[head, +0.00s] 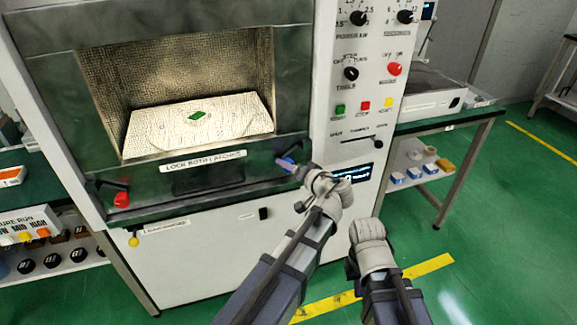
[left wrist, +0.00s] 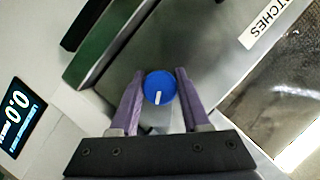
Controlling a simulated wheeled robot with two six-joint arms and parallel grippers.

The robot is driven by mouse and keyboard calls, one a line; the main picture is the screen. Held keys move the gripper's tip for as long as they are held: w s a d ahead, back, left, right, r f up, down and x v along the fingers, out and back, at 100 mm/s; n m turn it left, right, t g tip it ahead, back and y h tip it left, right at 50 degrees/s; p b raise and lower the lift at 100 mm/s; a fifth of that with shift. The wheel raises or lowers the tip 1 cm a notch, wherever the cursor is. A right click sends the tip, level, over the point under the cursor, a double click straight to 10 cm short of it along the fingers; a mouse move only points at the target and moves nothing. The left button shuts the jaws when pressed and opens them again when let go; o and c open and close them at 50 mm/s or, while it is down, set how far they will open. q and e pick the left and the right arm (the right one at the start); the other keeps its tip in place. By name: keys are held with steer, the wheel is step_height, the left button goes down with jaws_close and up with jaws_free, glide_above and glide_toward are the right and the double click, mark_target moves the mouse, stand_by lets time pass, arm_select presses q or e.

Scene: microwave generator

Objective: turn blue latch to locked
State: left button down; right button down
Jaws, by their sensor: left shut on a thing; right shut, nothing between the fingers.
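The blue latch (head: 283,160) sits at the right end of the panel below the open chamber. In the left wrist view the blue latch (left wrist: 159,87) is a round knob with a white mark, between two purple fingers. My left gripper (head: 297,171) is shut on it; it also shows in the left wrist view (left wrist: 160,75). The latch's handle is partly hidden by the gripper in the head view. My right gripper (head: 366,234) is shut and empty, in front of the machine's lower right, away from the latch. Its fingertips are hard to make out.
A red latch (head: 121,199) is at the panel's left end. A label (head: 203,161) reads "LOCK BOTH LATCHES". A green-marked plate (head: 220,120) lies in the chamber. Knobs, buttons and a small display (head: 352,174) are on the right panel. A side table (head: 440,122) stands right.

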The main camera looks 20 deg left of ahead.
stand_by(0.3)
arm_select(q)
steer(key=shift+c, duration=1.8)
jaws_free()
steer(key=shift+s, duration=0.1)
